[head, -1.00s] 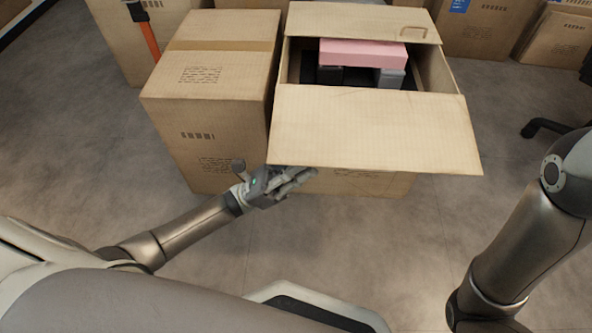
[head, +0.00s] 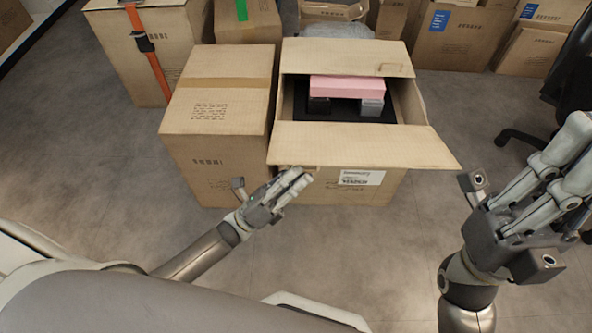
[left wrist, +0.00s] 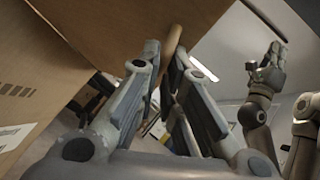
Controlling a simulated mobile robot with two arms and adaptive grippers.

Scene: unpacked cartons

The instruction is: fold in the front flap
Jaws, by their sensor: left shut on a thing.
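The open carton (head: 330,190) stands ahead of me. Its front flap (head: 360,145) sticks out toward me over the front wall, its right end slanting outward. The back flap (head: 345,57) and a right side flap (head: 412,103) are also open. My left gripper (head: 305,176) is under the flap's near edge at its left part. In the left wrist view, the fingers close on the flap's edge (left wrist: 174,42); the flap's broad face (left wrist: 110,25) fills the upper left. My right gripper (head: 577,150) is raised at the right, fingers apart, empty and away from the carton.
A pink box (head: 346,89) lies on grey and dark blocks inside the carton. A closed carton (head: 215,120) stands close against its left side. More cartons (head: 462,38) line the back. A black chair (head: 570,80) stands at the right. The floor in front is clear.

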